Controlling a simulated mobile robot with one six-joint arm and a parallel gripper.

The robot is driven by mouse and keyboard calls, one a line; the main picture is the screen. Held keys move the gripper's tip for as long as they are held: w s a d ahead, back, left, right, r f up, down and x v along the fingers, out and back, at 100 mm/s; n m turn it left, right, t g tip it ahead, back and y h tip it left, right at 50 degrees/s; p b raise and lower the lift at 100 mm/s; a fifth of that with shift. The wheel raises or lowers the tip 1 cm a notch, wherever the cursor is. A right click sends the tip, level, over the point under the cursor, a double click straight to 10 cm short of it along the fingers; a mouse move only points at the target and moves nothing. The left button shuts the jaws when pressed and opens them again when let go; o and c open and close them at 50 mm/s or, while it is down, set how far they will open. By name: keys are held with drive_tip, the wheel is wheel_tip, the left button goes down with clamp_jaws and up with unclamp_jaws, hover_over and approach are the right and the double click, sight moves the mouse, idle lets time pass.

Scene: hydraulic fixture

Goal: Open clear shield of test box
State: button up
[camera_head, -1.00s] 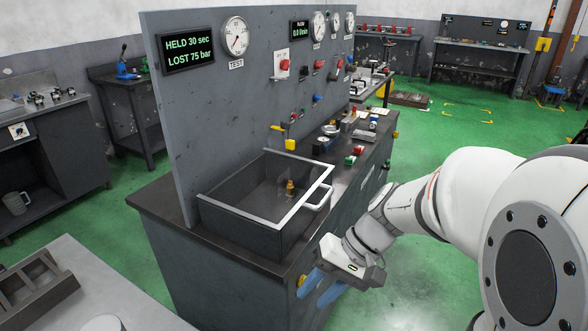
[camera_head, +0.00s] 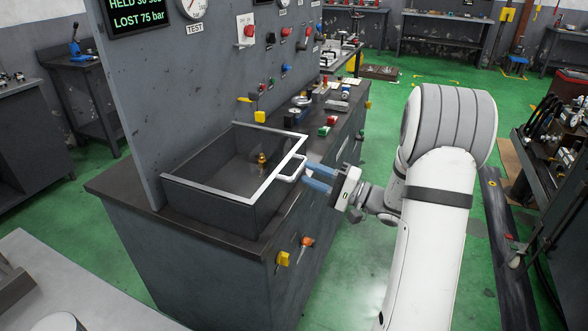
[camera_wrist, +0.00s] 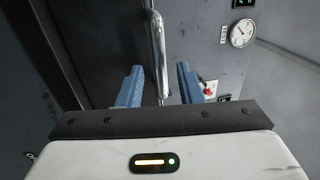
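The test box (camera_head: 208,205) stands on the bench top against the grey panel. Its clear shield (camera_head: 222,147) has a pale frame and lies closed over the box. A brass fitting (camera_head: 262,160) shows inside through it. The shield's handle (camera_head: 291,170) sticks out at the front right edge. My gripper (camera_head: 312,178) is at the handle with its blue fingers pointing at it. In the wrist view the handle (camera_wrist: 158,55) is a metal bar standing between the two spread fingers of my gripper (camera_wrist: 162,88). Contact with either finger does not show.
The grey panel (camera_head: 150,100) rises behind the box with gauges and several valves. A yellow-handled valve (camera_head: 259,117) sits just behind the box. Yellow and orange knobs (camera_head: 295,250) stick out of the bench front.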

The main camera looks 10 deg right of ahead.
sight(300, 166)
drive_tip(key=shift+x, duration=1.95)
drive_tip(key=shift+c, duration=0.4)
clamp_jaws()
